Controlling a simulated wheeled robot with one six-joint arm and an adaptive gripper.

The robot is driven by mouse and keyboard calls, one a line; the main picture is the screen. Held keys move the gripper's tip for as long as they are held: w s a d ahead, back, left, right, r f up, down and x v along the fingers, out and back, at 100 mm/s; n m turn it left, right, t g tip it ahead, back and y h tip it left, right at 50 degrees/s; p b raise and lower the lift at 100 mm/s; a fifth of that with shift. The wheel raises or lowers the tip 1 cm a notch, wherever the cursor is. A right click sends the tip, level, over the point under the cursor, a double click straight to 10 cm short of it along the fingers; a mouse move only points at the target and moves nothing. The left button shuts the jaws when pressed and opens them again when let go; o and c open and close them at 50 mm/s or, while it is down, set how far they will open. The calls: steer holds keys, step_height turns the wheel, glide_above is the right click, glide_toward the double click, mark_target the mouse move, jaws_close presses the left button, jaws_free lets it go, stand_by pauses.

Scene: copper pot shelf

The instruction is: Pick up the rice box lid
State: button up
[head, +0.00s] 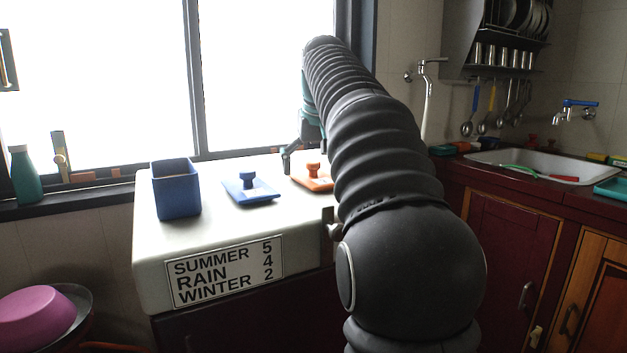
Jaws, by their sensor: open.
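A blue open-topped box (176,188) stands upright on a white counter (235,235), with something pale inside near its rim. A blue lid (250,190) with a blue knob lies flat on the counter to the right of the box. An orange lid (312,178) with an orange knob lies further right, partly hidden by my arm. No label shows which lid is the rice box's. My gripper (295,152) is open, just above and beside the orange lid's knob; one fingertip shows at its left and the rest is hidden behind my arm. I cannot tell whether it touches the lid.
A sign (226,271) reading "SUMMER 5, RAIN 4, WINTER 2" is on the counter's front. A window (95,90) is behind. At the right are a sink (535,165), taps and a rack with hanging ladles. A pink bowl (35,317) is at lower left.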

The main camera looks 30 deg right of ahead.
mark_target(312, 161)
steer(key=shift+c, duration=0.3)
steer(key=c, duration=1.6)
steer(key=shift+f, duration=0.1)
steer(key=shift+c, duration=1.2)
steer(key=shift+f, duration=0.1)
jaws_close()
steer(key=r+p, duration=0.1)
steer(key=r, duration=0.8)
steer(key=shift+w+r, duration=0.1)
steer(key=shift+w, duration=0.1)
steer(key=shift+s+r, duration=0.15)
steer(key=shift+r, duration=0.4)
steer(key=shift+a, duration=0.1)
